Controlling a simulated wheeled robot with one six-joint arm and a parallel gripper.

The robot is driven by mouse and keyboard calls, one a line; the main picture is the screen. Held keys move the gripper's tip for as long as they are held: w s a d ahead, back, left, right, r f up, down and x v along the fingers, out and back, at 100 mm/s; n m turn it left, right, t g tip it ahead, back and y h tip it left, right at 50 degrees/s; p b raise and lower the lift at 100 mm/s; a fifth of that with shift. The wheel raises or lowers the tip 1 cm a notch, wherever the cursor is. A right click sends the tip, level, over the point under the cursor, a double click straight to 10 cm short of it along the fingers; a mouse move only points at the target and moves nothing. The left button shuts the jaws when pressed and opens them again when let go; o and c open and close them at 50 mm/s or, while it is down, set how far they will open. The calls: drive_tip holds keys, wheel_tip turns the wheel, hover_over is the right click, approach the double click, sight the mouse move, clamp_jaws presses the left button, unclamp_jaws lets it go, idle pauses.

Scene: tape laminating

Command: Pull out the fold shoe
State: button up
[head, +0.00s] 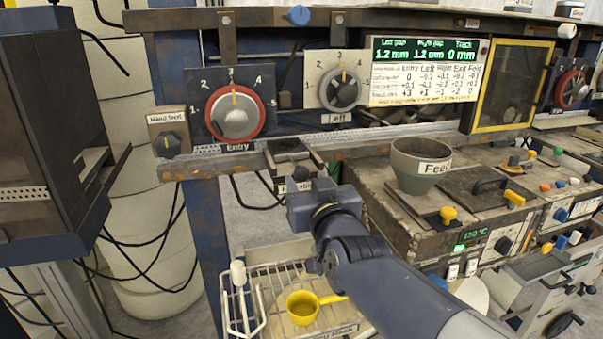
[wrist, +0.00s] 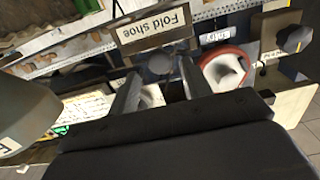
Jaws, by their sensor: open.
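The fold shoe (head: 291,155) is a dark metal block with a pale frame, set below the rail right of the Entry dial in the head view. Its "Fold shoe" label shows in the wrist view (wrist: 160,25); my gripper partly hides its front in the head view. A round grey knob (wrist: 159,63) sits below the label in the wrist view. My gripper (wrist: 157,82) is open, its two fingers on either side of the knob in the picture. I cannot tell whether they touch it. In the head view my gripper (head: 301,183) is right at the shoe's front.
The red-ringed Entry dial (head: 235,112) and a small black knob (head: 166,145) are left of the shoe. The Feed cup (head: 421,176) stands on a bench to the right. A wire rack (head: 262,275) with a yellow ladle (head: 303,306) lies below my arm.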

sight(303, 174)
drive_tip(key=shift+x, duration=2.3)
clamp_jaws()
